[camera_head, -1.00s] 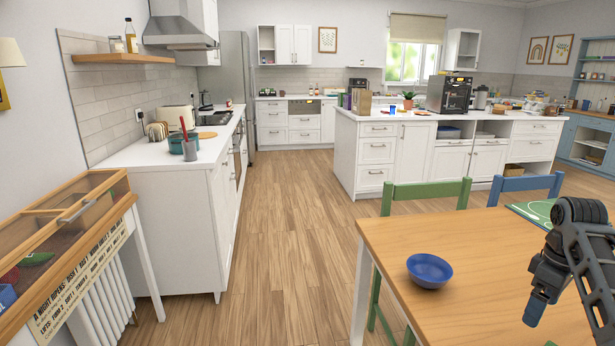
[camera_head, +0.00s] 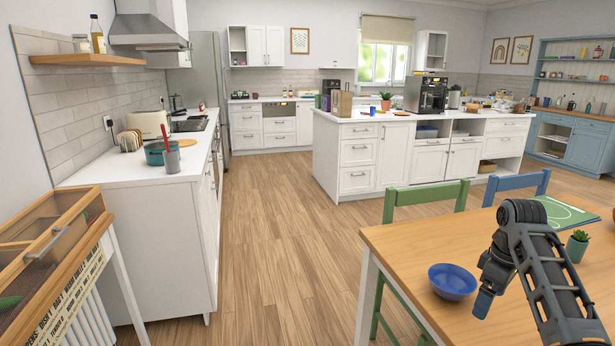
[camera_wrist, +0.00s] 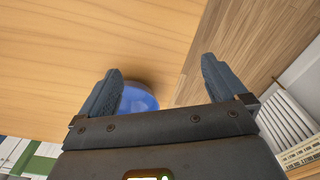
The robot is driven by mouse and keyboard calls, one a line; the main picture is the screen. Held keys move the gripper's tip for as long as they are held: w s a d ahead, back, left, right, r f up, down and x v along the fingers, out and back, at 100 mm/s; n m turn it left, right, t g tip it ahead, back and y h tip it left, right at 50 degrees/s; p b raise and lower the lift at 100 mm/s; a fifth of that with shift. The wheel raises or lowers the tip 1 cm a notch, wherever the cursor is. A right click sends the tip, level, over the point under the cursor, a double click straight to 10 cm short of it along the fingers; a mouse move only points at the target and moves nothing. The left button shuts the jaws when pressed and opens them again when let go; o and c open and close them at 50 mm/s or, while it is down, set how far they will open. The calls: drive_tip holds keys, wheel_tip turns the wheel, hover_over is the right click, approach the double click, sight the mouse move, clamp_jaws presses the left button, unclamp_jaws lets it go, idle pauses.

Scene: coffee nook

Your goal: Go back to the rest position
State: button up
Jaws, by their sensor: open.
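A blue bowl (camera_head: 453,281) stands on the table just left of my gripper. In the wrist view the bowl (camera_wrist: 138,100) shows partly behind the left finger, below the gripper, and the rest of it is hidden.
The wooden table (camera_head: 410,243) has a green chair (camera_head: 425,195) and a blue chair (camera_head: 517,184) at its far side. A green mat (camera_head: 562,212) and a small plant (camera_head: 577,245) are on it. A white counter stands left, an island (camera_head: 360,165) behind. The floor between (camera_head: 275,235) is clear.

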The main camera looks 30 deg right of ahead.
drive_tip(key=a+f+t, duration=0.2)
drive_tip(key=a+f, duration=0.3)
drive_tip(key=a, duration=0.3)
drive_tip(key=w+a+f+m+t, duration=0.1)
drive_tip(key=a+f, duration=0.4)
drive_tip(key=a, duration=0.4)
drive_tip(key=a+f+t, duration=0.2)
drive_tip(key=a+f, duration=0.3)
drive_tip(key=a, duration=0.3)
drive_tip(key=s+a+t, duration=0.2)
drive_tip(key=s+a, duration=0.3)
drive_tip(key=a, duration=0.4)
drive_tip(key=s+a+r+m+t, duration=0.1)
drive_tip(key=s+a+r, duration=0.1)
drive_tip(key=s, duration=0.2)
drive_tip(key=s+a+r+t+h, duration=0.1)
drive_tip(key=s+a+r, duration=0.1)
drive_tip(key=s, duration=0.3)
drive_tip(key=s+a+r+m+t, duration=0.1)
drive_tip(key=s+a+r, duration=0.1)
drive_tip(key=s+a, duration=0.15)
drive_tip(key=s+r+n+t+y, duration=0.1)
drive_tip(key=s+r+t, duration=0.3)
drive_tip(key=s+r, duration=0.8)
wheel_tip(320, 180, up, 4)
drive_tip(key=shift+s+f, duration=0.2)
drive_tip(key=shift+s, duration=0.05)
drive_tip(key=shift+d, duration=0.1)
